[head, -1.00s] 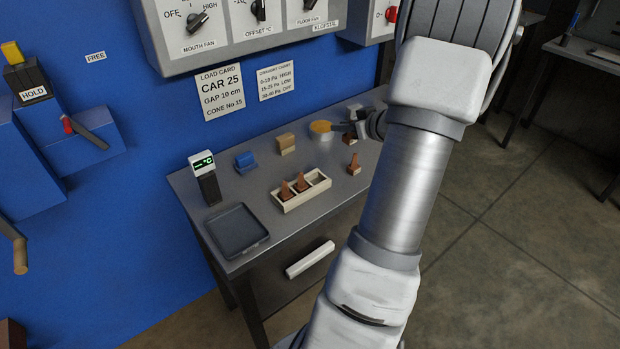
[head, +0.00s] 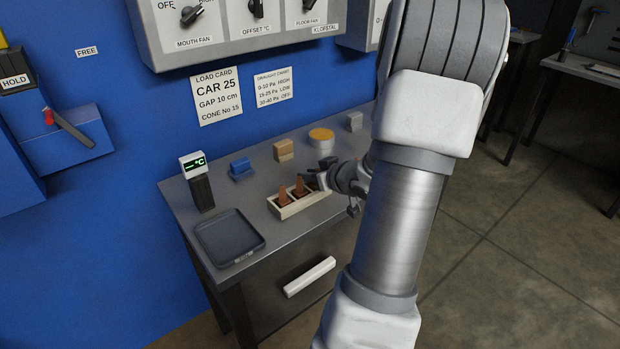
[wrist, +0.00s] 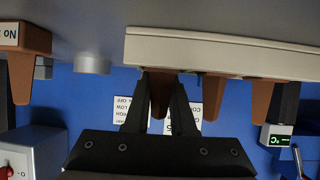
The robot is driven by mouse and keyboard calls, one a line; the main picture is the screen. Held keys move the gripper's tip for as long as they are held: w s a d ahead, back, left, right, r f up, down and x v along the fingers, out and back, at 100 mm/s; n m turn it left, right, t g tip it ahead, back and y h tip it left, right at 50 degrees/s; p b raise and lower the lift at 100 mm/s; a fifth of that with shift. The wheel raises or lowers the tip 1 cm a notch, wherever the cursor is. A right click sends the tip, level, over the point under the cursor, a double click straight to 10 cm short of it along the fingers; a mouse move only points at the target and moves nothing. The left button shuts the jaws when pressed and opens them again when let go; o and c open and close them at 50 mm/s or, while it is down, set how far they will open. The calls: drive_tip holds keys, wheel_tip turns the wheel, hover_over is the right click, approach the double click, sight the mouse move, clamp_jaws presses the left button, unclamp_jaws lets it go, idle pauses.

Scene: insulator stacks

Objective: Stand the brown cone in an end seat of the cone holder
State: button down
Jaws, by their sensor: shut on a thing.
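My gripper (wrist: 161,85) is shut on the brown cone (wrist: 160,98), which points away from the bench in the upside-down wrist view. The cone's base is hidden behind the wall of the pale cone holder (wrist: 220,52), at the holder's end. I cannot tell whether it rests in the seat or hangs just above it. The holder also shows in the head view (head: 286,213), with my gripper (head: 311,177) at its right end. Two other brown cones (head: 283,194) (head: 299,187) stand in the remaining seats; they also show in the wrist view (wrist: 213,98) (wrist: 261,101).
Another brown cone (wrist: 20,80) on a labelled base stands apart in the wrist view. A dark tray (head: 229,238) and temperature display (head: 194,164) stand left.

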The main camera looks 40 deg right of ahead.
drive_tip(key=shift+r, duration=0.1)
drive_tip(key=c, duration=0.8)
unclamp_jaws()
drive_tip(key=shift+o, duration=0.2)
drive_tip(key=shift+r, duration=0.15)
drive_tip(key=p+v, duration=0.4)
drive_tip(key=v, duration=0.6)
drive_tip(key=shift+s+r+p, duration=0.2)
drive_tip(key=shift+s+p, duration=0.15)
drive_tip(key=shift+p, duration=0.05)
drive_tip(key=shift+s+a+r, duration=0.1)
drive_tip(key=shift+s+r, duration=0.05)
drive_tip(key=shift+s, duration=0.4)
